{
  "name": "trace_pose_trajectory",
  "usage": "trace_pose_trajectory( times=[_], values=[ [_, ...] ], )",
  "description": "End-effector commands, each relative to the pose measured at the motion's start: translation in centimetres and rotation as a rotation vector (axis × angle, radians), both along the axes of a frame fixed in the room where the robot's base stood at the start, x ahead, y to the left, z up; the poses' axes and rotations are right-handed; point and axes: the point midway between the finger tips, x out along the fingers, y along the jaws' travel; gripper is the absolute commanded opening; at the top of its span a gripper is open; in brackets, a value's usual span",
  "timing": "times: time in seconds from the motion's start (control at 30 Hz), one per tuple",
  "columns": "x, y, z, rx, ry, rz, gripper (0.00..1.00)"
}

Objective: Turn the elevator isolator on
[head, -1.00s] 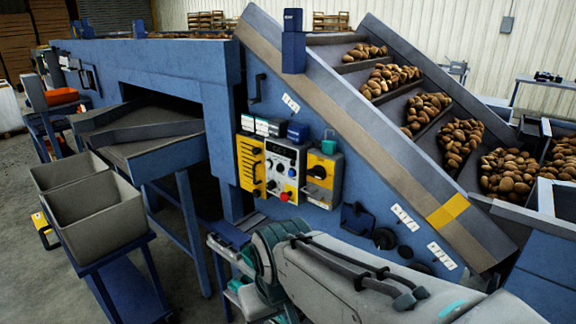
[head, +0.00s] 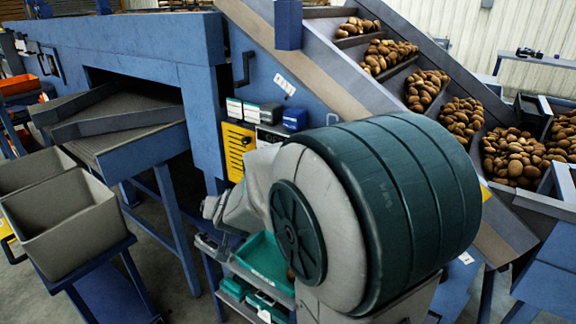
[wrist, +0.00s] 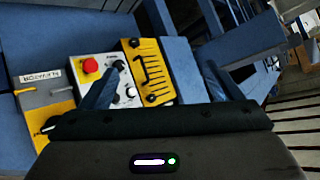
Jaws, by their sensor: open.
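The elevator isolator (wrist: 62,112) is a yellow and grey box at the left of the wrist view, under an upside-down white label (wrist: 40,80) reading ELEVATOR. Its lower part is cut off by my gripper body, and its switch position cannot be told. My gripper (wrist: 160,68) is open and empty, its two dark blue fingers spread over the panel. The left finger overlaps the grey control box (wrist: 128,72); the isolator lies left of both fingers. In the head view my large arm link hides the isolator and my fingertips.
The control box carries a red stop button (wrist: 90,66) and several knobs. A yellow slotted box (wrist: 150,62) adjoins it. In the head view, a potato elevator (head: 345,75) slopes down right, a teal tray (head: 262,262) sits below my arm, and grey bins (head: 65,215) stand left.

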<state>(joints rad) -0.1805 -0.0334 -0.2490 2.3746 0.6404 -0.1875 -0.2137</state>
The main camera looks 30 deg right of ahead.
Motion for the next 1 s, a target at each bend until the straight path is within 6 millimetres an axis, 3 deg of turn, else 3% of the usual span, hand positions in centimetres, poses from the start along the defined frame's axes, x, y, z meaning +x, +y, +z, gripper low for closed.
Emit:
trace_pose_trajectory(
  times=[0.03, 0.17, 0.3, 0.4, 0.7, 0.87, 1.0],
  values=[
    [1.2, -1.7, -0.9, -0.036, -0.034, -0.079, 0.85],
    [2.7, -6.8, -1.6, -0.169, -0.128, -0.301, 0.85],
    [2.2, -11.5, -1.7, -0.352, -0.198, -0.526, 0.85],
    [1.1, -13.8, -1.3, -0.478, -0.228, -0.656, 0.85],
    [-1.1, -16.2, -0.1, -0.669, -0.264, -0.829, 0.85],
    [-0.4, -18.0, -0.1, -0.673, -0.265, -0.835, 0.85],
    [0.6, -20.7, -0.1, -0.674, -0.263, -0.836, 0.85]
  ],
)
